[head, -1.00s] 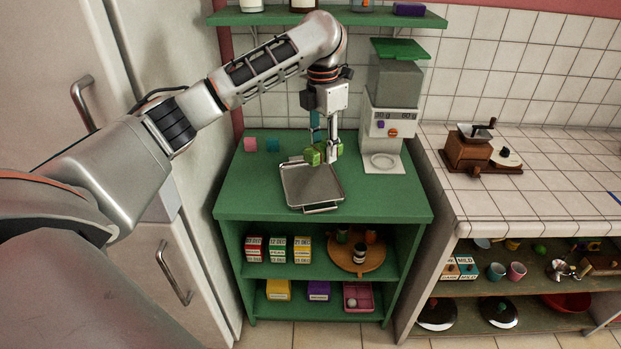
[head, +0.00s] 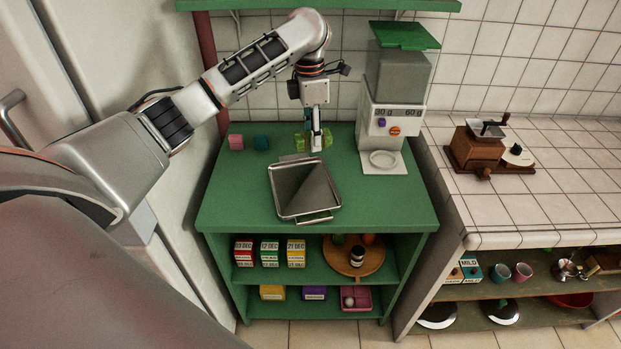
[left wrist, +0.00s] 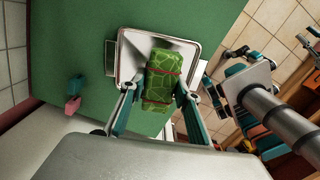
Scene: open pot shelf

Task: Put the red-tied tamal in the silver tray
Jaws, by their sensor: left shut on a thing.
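The red-tied tamal (left wrist: 165,72) is a green leaf-wrapped block with two red ties, clear in the left wrist view. My left gripper (head: 315,146) is shut on it. Green ends of the tamal (head: 327,140) show beside the fingers in the head view; the fingers hide its middle. The silver tray (head: 279,206) lies empty on the green shelf top, nearer to me than the gripper in the picture. In the left wrist view the tray (left wrist: 127,50) shows behind and below the tamal. The exact height of the tamal is hard to tell.
A pink block (head: 236,142) and a teal block (head: 261,143) sit at the back left of the green top. A white grinder with a green lid (head: 393,120) stands at the right back. The front left of the top (head: 235,200) is clear.

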